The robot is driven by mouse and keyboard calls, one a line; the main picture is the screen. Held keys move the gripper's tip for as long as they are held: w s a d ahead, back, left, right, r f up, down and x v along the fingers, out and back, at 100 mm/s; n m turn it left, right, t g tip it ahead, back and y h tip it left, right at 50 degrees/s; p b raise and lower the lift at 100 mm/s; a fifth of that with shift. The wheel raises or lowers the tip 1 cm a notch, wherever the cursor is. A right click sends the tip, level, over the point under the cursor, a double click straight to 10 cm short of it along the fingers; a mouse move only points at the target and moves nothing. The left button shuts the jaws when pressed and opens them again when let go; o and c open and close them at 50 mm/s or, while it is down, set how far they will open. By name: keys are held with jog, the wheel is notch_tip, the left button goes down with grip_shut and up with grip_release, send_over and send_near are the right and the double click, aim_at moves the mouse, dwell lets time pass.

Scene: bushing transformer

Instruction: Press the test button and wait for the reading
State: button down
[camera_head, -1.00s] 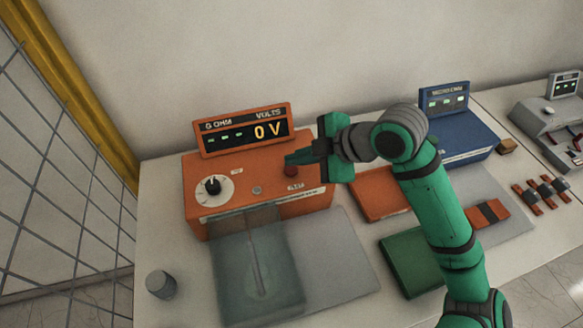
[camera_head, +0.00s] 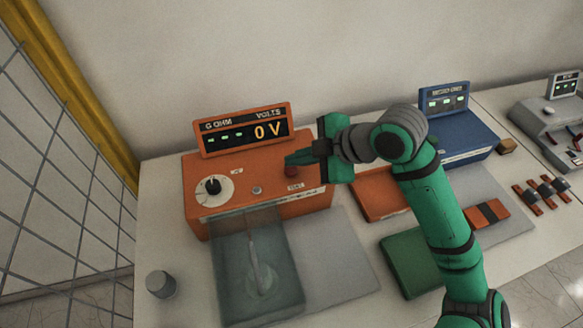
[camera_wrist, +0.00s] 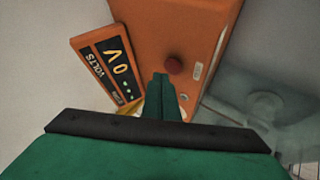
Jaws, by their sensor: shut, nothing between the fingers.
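The orange tester (camera_head: 260,207) stands on the bench. Its display (camera_head: 244,132) shows dashes under G OHM and 0 V under VOLTS. The red test button (camera_head: 291,170) is on its top face at the right, and it also shows in the wrist view (camera_wrist: 174,65). My gripper (camera_head: 292,158) is shut and empty, its fingertips close beside the button. In the wrist view the shut fingertips (camera_wrist: 160,78) lie just short of the button, and the button is fully visible. I cannot tell whether they touch it. A black-and-white dial (camera_head: 212,187) sits on the tester's left.
A translucent box (camera_head: 256,272) stands in front of the tester, with a grey mat beside it. A grey cylinder (camera_head: 160,284) stands at the left. A blue meter (camera_head: 462,139) and a green block (camera_head: 411,263) are to the right. A wire fence (camera_head: 60,190) borders the left.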

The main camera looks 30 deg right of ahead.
aim_at(296, 171)
jog(key=shift+f, duration=0.3)
jog(key=shift+f, duration=0.55)
dwell(0.7)
jog(key=shift+r, duration=0.95)
jog(key=shift+r, duration=2.55)
